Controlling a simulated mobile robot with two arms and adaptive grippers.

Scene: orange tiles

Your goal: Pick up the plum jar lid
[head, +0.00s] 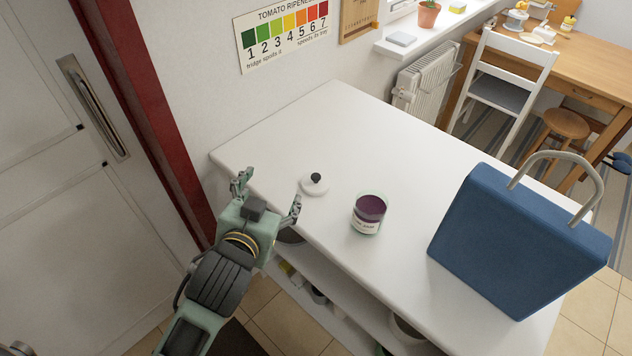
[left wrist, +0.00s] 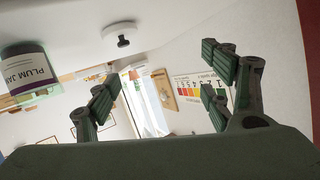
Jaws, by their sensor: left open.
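The plum jar lid (head: 312,190) is a white disc with a black knob, lying knob up on the white counter, apart from the jar. It also shows near the top of the left wrist view (left wrist: 118,30), which looks upside down. The plum jar (head: 368,214), with dark purple contents and a white label, stands open to the right of the lid; its label reads PLUM JA in the left wrist view (left wrist: 30,70). My left gripper (head: 268,193) is open and empty, left of the lid at the counter's near left edge, not touching the lid. My right gripper is not in view.
A large blue bag or box with a pale handle (head: 515,240) stands on the counter's right side. The white counter (head: 330,125) is clear behind the lid and jar. A red door frame (head: 165,120) rises close on the left. Shelves with containers lie below the counter.

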